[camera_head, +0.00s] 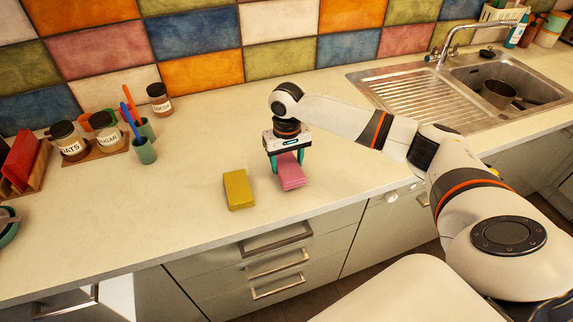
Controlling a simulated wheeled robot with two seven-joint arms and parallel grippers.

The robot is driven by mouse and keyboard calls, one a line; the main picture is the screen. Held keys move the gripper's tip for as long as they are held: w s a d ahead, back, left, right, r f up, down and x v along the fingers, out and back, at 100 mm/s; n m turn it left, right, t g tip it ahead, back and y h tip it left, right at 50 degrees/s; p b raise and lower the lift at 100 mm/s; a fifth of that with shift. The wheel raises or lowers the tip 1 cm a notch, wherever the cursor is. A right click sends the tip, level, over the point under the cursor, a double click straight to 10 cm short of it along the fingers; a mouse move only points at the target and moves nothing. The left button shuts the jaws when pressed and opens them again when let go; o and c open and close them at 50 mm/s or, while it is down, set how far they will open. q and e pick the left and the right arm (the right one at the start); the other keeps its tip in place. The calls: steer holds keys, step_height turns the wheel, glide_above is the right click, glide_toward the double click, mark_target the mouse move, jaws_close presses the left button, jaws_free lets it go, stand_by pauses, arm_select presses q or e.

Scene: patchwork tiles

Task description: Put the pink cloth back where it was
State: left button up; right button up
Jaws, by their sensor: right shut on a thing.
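The pink cloth (290,173) is a small folded block at the counter's front part, right of the yellow block. My right gripper (286,166) comes down over it from above, with its teal fingers on either side of the cloth, and is shut on it. Whether the cloth touches the counter or hangs just above it, I cannot tell. My left gripper is not in view.
A yellow block (238,189) lies close to the left of the cloth. A sink (467,85) with a pot (497,94) is at the right. The counter (185,210) is clear around the blocks.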

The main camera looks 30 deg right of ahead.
mark_target(287, 164)
step_height(287, 164, down, 2)
steer(key=shift+f, duration=0.1)
steer(key=o, duration=0.9)
arm_select(q)
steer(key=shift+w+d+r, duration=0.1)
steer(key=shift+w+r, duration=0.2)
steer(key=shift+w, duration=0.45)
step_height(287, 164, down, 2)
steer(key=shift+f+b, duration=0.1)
steer(key=shift+b, duration=0.85)
arm_select(e)
step_height(287, 164, up, 12)
steer(key=shift+r, duration=0.1)
